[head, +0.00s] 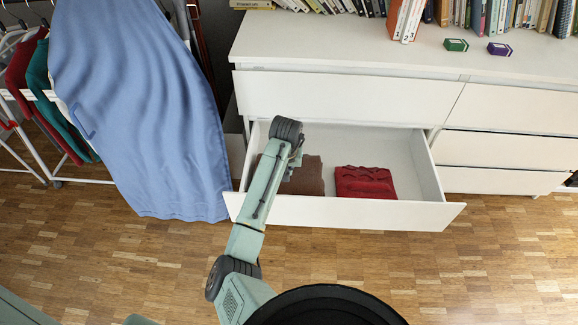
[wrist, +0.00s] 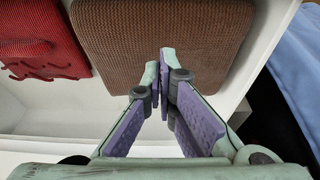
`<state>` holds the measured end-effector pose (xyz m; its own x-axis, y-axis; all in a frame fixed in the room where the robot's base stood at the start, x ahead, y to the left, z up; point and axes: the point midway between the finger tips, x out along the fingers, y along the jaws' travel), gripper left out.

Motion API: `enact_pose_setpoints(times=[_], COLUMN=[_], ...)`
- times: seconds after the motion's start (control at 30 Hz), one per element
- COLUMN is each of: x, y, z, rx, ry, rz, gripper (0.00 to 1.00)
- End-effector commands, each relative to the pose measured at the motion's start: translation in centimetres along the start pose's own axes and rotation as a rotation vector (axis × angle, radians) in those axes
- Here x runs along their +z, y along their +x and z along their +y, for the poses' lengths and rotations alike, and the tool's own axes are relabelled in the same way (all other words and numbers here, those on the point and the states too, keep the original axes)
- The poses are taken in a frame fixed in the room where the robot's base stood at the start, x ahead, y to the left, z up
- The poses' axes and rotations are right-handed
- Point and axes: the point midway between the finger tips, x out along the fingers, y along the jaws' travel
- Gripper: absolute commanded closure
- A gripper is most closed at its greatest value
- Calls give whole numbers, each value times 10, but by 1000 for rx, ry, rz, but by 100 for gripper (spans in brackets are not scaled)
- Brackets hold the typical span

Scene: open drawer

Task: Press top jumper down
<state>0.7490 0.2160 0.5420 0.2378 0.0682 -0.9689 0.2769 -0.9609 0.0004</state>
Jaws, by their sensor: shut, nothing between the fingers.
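A folded brown knitted jumper (head: 308,178) lies in the left part of the open drawer (head: 385,215), partly hidden by my arm in the head view. In the wrist view the brown jumper (wrist: 160,35) fills the top middle. My gripper (wrist: 163,62) is shut and empty, its fingertips over the brown jumper's near edge in that view. Whether they touch it I cannot tell. A folded red jumper (head: 364,184) lies to the right in the drawer; it also shows at the left of the wrist view (wrist: 45,45). I cannot tell whether anything lies under the brown jumper.
The white dresser (head: 345,95) stands behind, with books (head: 405,18) and two small boxes (head: 455,45) on top. A blue cloth (head: 150,110) hangs close to the drawer's left side. The drawer's right end is bare. Wooden floor in front is free.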

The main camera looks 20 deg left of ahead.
Motion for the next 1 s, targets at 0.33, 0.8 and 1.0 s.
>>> enact_pose_setpoints(times=[0.33, 0.8, 1.0], x=[0, 0, 0], y=[-57, -63, -63], z=[0, 0, 0], rx=[0, -1, -1], ry=[0, 0, 0], rz=[1, -1, -1], gripper=[100, 100, 100])
